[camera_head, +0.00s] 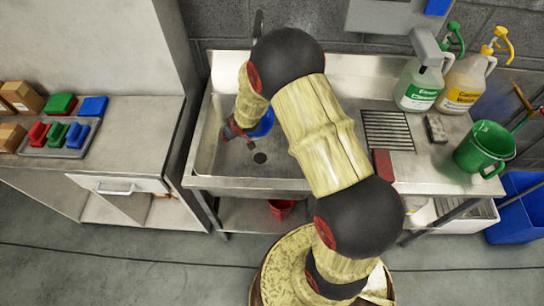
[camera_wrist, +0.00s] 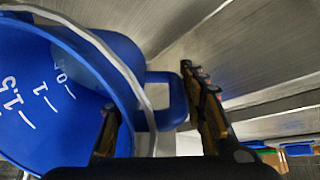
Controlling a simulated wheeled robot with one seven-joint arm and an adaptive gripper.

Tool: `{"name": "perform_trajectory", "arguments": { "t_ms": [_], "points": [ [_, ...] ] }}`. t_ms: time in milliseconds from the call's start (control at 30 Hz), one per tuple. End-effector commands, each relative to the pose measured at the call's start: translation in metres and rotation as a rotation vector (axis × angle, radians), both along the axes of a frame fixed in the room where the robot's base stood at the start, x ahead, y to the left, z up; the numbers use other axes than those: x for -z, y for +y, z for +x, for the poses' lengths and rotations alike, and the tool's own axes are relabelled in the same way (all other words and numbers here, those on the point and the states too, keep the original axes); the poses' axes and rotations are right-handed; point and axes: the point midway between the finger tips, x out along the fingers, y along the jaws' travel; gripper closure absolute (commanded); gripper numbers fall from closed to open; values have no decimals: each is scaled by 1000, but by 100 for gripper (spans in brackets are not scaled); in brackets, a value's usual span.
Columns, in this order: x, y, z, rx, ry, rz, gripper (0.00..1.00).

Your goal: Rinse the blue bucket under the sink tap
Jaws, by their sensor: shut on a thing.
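The blue bucket (camera_head: 264,124) is inside the steel sink basin (camera_head: 285,172), partly hidden behind my arm in the head view. In the wrist view the bucket (camera_wrist: 45,110) fills the left side, with white measuring marks on its inner wall and a blue handle (camera_wrist: 168,98) on its side. My gripper (camera_head: 236,131) is at the bucket's left in the head view. In the wrist view my gripper (camera_wrist: 148,88) is shut on the bucket, one finger over its wall and the other outside by the handle.
A green jug (camera_head: 485,150) and two spray bottles (camera_head: 421,84) stand on the right drainboard, with a brush (camera_head: 436,129) near them. A red block (camera_head: 383,165) is at the front edge. The left counter (camera_head: 140,125) holds colored pads in a tray (camera_head: 62,151).

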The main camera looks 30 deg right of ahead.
Motion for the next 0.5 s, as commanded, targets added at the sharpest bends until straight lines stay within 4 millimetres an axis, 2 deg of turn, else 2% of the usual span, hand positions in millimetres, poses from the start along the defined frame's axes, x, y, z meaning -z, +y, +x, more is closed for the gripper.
{"name": "perform_trajectory", "arguments": {
  "t_ms": [33, 233, 500],
  "points": [
    [5, -1, -2, 2, -42, 5, 100],
    [-15, -1, -2, 0, -92, 12, 100],
    [-17, -1, -2, 1, -127, 18, 100]
  ]
}}
